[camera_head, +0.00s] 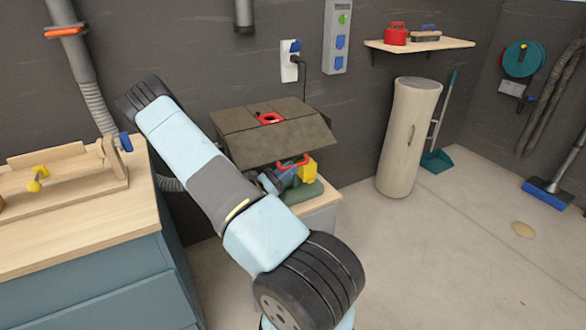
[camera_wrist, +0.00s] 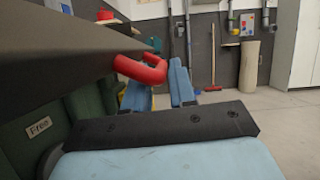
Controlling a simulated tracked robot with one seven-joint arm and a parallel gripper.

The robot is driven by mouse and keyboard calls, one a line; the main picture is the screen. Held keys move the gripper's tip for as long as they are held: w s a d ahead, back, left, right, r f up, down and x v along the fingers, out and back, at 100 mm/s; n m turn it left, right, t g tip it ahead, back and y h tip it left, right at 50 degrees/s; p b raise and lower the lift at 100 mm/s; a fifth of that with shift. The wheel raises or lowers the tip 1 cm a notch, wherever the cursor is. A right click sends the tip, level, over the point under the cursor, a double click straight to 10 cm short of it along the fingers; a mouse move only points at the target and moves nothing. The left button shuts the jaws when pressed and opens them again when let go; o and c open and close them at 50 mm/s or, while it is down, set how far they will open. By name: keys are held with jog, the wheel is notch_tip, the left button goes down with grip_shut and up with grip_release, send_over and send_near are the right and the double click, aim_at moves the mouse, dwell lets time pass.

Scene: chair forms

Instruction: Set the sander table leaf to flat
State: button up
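The sander table (camera_head: 228,120) has a dark top with a red fitting (camera_head: 268,118) in it. Its leaf (camera_head: 285,143) slopes down at the front, at an angle to the top. A red handle (camera_head: 292,162) is at the leaf's lower edge. In the wrist view the leaf (camera_wrist: 60,50) fills the upper left and the handle (camera_wrist: 140,70) sticks out from it. My gripper (camera_wrist: 160,90) is open, its two blue fingers apart, close to the handle. The handle overlaps the left finger in that view; I cannot tell whether it lies between the fingers. My arm partly hides the table in the head view.
Under the leaf are a green body (camera_head: 302,191) and a yellow part (camera_head: 307,172). A wooden workbench (camera_head: 80,235) stands at left. A beige cylinder (camera_head: 407,135) stands by the wall beside a teal dustpan (camera_head: 437,161). The floor at right is mostly clear.

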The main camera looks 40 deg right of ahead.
jog(key=shift+x, duration=0.95)
jog(key=shift+c, duration=0.5)
grip_shut()
